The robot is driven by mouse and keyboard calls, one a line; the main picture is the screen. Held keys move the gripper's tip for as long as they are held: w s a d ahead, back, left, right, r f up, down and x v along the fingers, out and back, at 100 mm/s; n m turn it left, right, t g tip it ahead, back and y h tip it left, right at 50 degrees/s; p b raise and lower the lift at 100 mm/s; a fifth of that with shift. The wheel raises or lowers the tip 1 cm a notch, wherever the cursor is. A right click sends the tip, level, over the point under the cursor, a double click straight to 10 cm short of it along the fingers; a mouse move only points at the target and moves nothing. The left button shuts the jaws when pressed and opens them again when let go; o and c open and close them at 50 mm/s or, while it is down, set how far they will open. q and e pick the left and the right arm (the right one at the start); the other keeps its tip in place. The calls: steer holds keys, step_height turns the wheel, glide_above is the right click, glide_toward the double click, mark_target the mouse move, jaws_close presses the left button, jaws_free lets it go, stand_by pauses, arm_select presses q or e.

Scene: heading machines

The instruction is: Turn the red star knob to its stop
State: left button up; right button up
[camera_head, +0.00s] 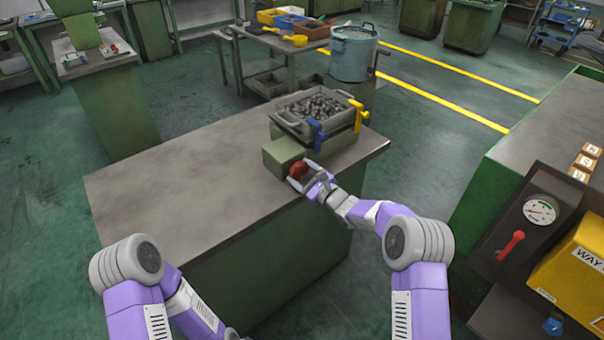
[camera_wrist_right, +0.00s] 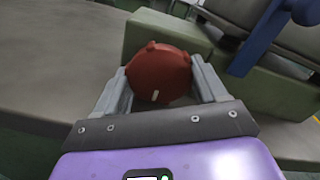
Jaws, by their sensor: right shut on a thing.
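The red star knob (camera_head: 298,170) sits on the front of a small green box (camera_head: 283,153) on the bench. In the right wrist view the knob (camera_wrist_right: 158,74) shows its round face with rounded lobes and a short pale mark at its lower edge. My right gripper (camera_head: 303,177) is shut on the knob, with one finger on each side of it in the right wrist view (camera_wrist_right: 160,82). The knob's shaft is hidden behind it. My left arm shows at the lower left, but its gripper is not in view.
A grey tray of metal parts (camera_head: 318,106) with blue and yellow clamps stands behind the green box. The left part of the bench top (camera_head: 180,190) is clear. A panel with a gauge (camera_head: 540,210) and red lever (camera_head: 511,243) stands at the right.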

steer(key=shift+m, duration=0.3)
steer(key=shift+m, duration=1.2)
steer(key=shift+m+p, duration=0.85)
steer(key=shift+m, duration=1.05)
steer(key=o, duration=1)
steer(key=shift+o, duration=0.2)
steer(key=p+v, duration=0.1)
steer(key=v, duration=0.6)
steer(key=shift+s+d+p, duration=0.2)
steer(key=shift+p, duration=0.1)
steer(key=shift+f, duration=0.1)
